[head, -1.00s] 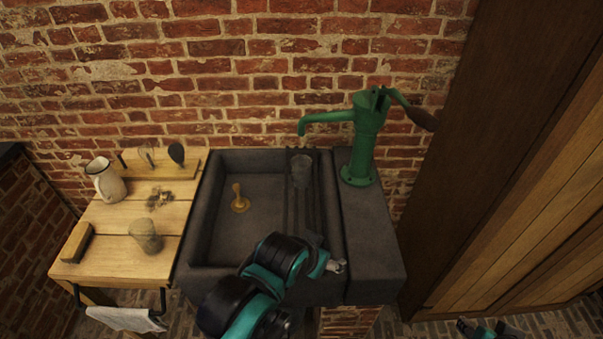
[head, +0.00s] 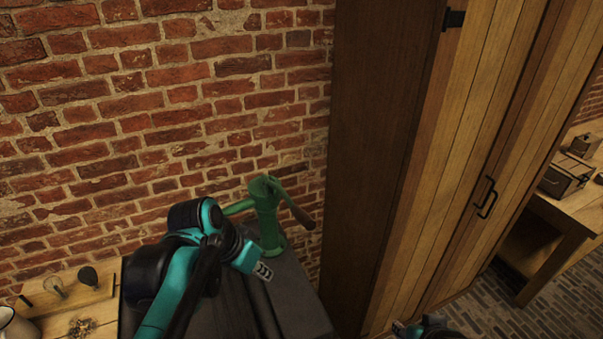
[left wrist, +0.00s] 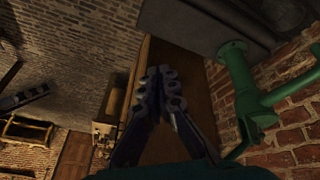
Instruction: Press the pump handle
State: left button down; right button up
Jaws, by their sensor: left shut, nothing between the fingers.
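The green hand pump (head: 267,213) stands on the dark stone ledge beside the sink, against the brick wall. Its handle (head: 299,213) slants down to the right and ends in a brown grip. My left gripper (head: 265,271) is shut and empty, in front of the pump in the picture and left of the handle. My left arm hides part of the spout and most of the sink. In the left wrist view the gripper (left wrist: 163,72) shows its fingers, and the pump (left wrist: 241,85) is at the right, apart from them.
A tall wooden cabinet (head: 385,150) rises right of the pump. A wooden workbench (head: 555,215) with metal boxes stands far right. Brick floor (head: 500,305) is open before the cabinet.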

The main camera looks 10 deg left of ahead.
pick_arm(q)
jog(key=w+r+m+g+h+p, duration=0.1)
jog(key=w+r+m+h+p, duration=0.1)
jog(key=r+p, duration=0.6)
jog(key=w+d+r+m+g+h+p, duration=0.1)
jog(key=w+r+m+p, duration=0.3)
jog(key=r, duration=1.4)
jog(key=w+g+h+p, duration=0.1)
jog(key=p, duration=0.3)
jog(key=shift+w+d, duration=0.15)
jog(key=shift+w, duration=0.15)
jog(key=p, duration=0.1)
send_over(302, 221)
jog(key=w, duration=0.2)
jog(key=f, duration=0.8)
jog(key=shift+s+d, duration=0.1)
jog(key=shift+s, duration=0.15)
jog(key=shift+s+f, duration=0.25)
jog(key=shift+f, duration=0.35)
jog(key=shift+s+f, duration=0.2)
jog(key=shift+f, duration=0.35)
jog(key=shift+s+f, duration=0.3)
jog(key=shift+f, duration=0.35)
